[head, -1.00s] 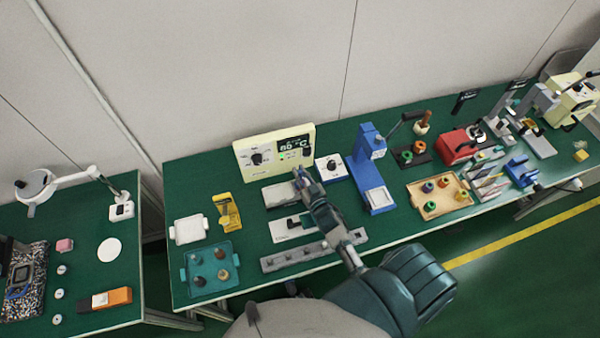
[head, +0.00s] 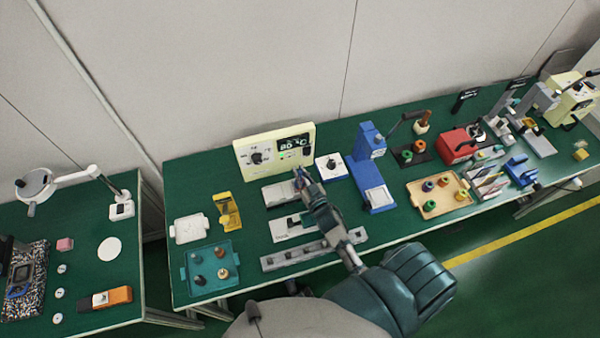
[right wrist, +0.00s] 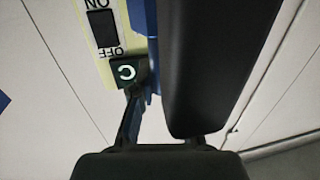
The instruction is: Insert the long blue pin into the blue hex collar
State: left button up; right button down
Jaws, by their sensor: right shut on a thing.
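My right gripper (head: 300,178) is in the middle of the head view, above the bench in front of the cream controller. It is shut on a thin bluish piece, which fits the long blue pin; the fingers and arm hide most of it. In the right wrist view a narrow blue strip (right wrist: 152,60) shows beside the large dark finger, and I cannot tell how much of it is pin. My left gripper is out of view.
The cream controller (head: 245,158) stands behind my gripper, and a blue press (head: 366,150) stands to its right. A grey slotted rail (head: 283,259) lies along the front. A teal tray (head: 185,283) with several small parts is at left. The tan tray (head: 415,188) holds several collars.

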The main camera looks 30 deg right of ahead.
pick_arm(q)
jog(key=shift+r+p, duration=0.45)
jog(key=shift+p, duration=0.05)
dwell(1.8)
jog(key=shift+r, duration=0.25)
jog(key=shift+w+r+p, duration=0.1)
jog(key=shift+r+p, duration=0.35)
jog(key=shift+p, duration=0.25)
dwell(1.8)
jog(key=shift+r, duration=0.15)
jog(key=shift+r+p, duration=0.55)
jog(key=shift+p, duration=0.15)
dwell(2.1)
